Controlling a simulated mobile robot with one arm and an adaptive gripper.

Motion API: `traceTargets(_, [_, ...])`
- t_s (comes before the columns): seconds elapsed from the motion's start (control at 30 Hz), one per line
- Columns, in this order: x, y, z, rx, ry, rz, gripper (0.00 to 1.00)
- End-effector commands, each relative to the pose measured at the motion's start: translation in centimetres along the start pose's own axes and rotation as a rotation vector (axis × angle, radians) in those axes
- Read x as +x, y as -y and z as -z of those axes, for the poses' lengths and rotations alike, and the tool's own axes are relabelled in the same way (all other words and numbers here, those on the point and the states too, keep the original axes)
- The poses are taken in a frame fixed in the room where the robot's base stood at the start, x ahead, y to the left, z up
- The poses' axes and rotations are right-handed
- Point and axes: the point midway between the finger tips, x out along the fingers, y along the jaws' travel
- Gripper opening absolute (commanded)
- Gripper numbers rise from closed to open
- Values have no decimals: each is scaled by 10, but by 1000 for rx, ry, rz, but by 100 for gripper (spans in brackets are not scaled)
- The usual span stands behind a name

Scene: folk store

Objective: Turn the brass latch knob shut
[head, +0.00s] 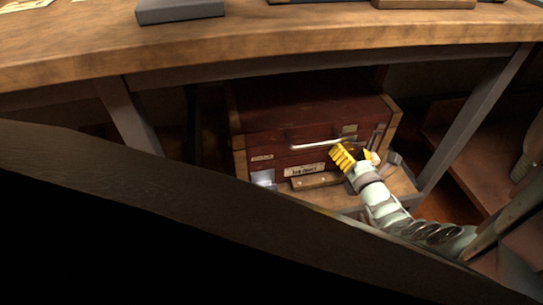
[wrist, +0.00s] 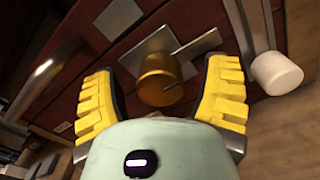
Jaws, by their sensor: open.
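The brass latch knob (wrist: 160,80) is a short round cylinder, seen in the wrist view on a grey metal plate (wrist: 172,50) on the face of a dark red wooden chest (head: 310,112). A thin metal strip lies beside the knob on the plate. My gripper (wrist: 165,98) has yellow padded fingers, spread open on either side of the knob, with gaps to it. In the head view my gripper (head: 356,155) is at the chest's front right; the knob is hidden there behind the fingers.
A pale bar handle (head: 318,143) crosses the chest's front. A white cylinder (wrist: 276,74) is close to the right finger. The chest sits under a wooden table (head: 300,45), with metal legs (head: 472,115) at both sides. A labelled plate (head: 304,170) is below the handle.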

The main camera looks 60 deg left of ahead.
Motion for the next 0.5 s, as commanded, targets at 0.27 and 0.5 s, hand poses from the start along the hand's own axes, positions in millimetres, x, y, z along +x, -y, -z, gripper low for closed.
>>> traceTargets(0.27, [2,-2,0,1,-2,-3,78])
traceTargets(0.5, [1,-1,0,1,-2,-1,54])
